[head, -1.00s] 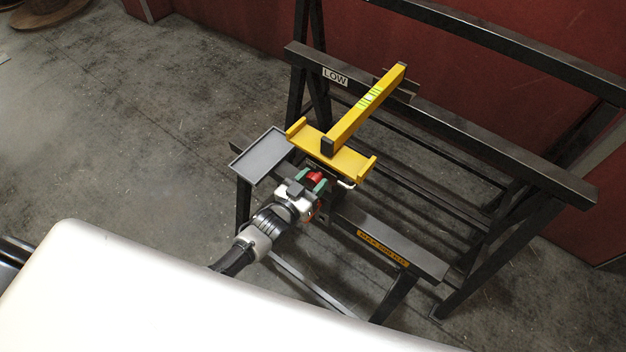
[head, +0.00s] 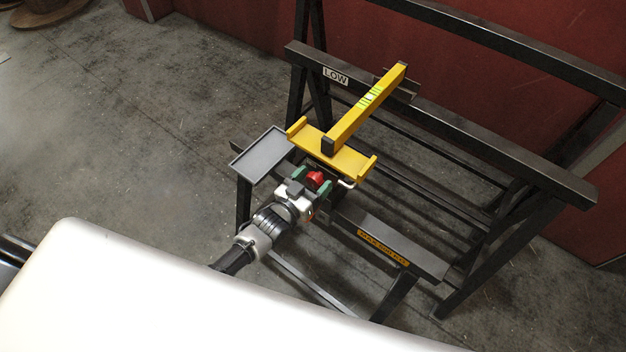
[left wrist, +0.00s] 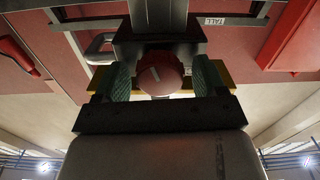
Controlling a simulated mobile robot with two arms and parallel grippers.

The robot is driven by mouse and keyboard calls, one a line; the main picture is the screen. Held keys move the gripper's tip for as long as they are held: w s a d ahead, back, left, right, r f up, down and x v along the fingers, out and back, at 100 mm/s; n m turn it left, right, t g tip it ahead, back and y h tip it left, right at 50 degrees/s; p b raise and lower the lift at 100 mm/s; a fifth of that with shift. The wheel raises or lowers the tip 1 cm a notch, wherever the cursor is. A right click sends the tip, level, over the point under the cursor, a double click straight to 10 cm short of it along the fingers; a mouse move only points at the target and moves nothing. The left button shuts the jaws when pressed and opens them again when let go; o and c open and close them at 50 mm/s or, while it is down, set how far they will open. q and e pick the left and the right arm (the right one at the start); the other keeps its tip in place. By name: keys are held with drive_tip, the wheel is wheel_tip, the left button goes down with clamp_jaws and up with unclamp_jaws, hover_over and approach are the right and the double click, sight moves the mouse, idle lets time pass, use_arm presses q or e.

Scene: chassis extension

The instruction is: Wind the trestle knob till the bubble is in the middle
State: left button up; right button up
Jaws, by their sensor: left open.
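The red trestle knob (head: 315,179) sits below the yellow bracket (head: 347,160). It also shows in the left wrist view (left wrist: 160,73), with a pale mark on its face. My left gripper (head: 314,184) is open, with its green fingers on either side of the knob and gaps visible in the left wrist view (left wrist: 160,80). A yellow spirit level (head: 350,122) lies from the bracket to the far rail. Its bright green vial (head: 370,97) is too small to tell where the bubble stands. My right gripper is not in view.
The dark metal trestle (head: 450,140) fills the right side, with a "LOW" label (head: 335,76) on its rail. A grey tray (head: 262,155) is left of the bracket.

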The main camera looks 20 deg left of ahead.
use_arm(q)
drive_tip(key=v, duration=1)
drive_tip(key=shift+s+b, duration=0.3)
drive_tip(key=shift+s, duration=0.1)
drive_tip(key=shift+a, duration=0.15)
drive_tip(key=s+a+f+g+y, duration=0.25)
drive_tip(key=s+f, duration=0.25)
drive_tip(key=f, duration=0.5)
drive_tip(key=s+a+f+g+y, duration=0.15)
drive_tip(key=s+f+g, duration=0.25)
drive_tip(key=f, duration=0.6)
drive_tip(key=s+f+g+y, duration=0.1)
drive_tip(key=s+f+g, duration=0.3)
drive_tip(key=s+f, duration=0.3)
drive_tip(key=s+f+g+y, duration=0.1)
drive_tip(key=s+f+g, duration=0.4)
drive_tip(key=s, duration=1.2)
wheel_tip(320, 180, down, 2)
drive_tip(key=shift+s+a+f+n, duration=0.1)
drive_tip(key=shift+s+a+n, duration=0.3)
drive_tip(key=shift+a, duration=0.05)
